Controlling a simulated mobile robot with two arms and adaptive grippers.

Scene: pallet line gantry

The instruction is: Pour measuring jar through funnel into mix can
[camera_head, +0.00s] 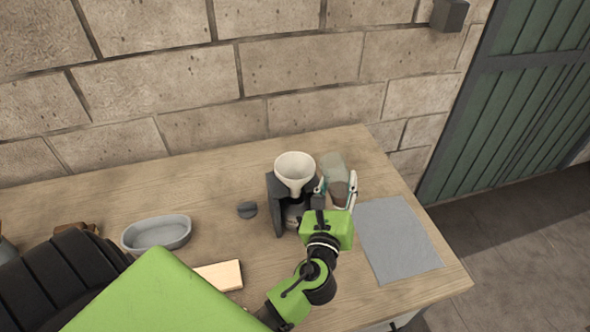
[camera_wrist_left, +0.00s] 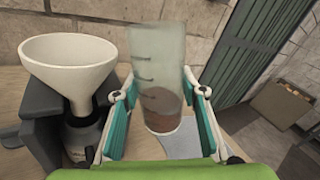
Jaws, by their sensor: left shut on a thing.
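The measuring jar (camera_head: 334,165) is clear, with brown contents in its lower part. My left gripper (camera_head: 337,188) is shut on the jar, just right of the funnel. In the left wrist view the jar (camera_wrist_left: 158,60) stands nearly upright between the fingers (camera_wrist_left: 160,97). The white funnel (camera_head: 295,172) sits in a dark grey stand; it also shows in the left wrist view (camera_wrist_left: 68,62). The mix can (camera_wrist_left: 82,132) is below the funnel, partly hidden by the stand and my gripper. My right gripper is not in view.
The dark stand (camera_head: 274,207) is close beside my left gripper. A grey mat (camera_head: 398,240) lies to the right on the wooden table (camera_head: 100,205). A grey oval dish (camera_head: 157,233), a small dark round piece (camera_head: 247,209) and a pale block (camera_head: 221,274) lie left. A stone wall is behind.

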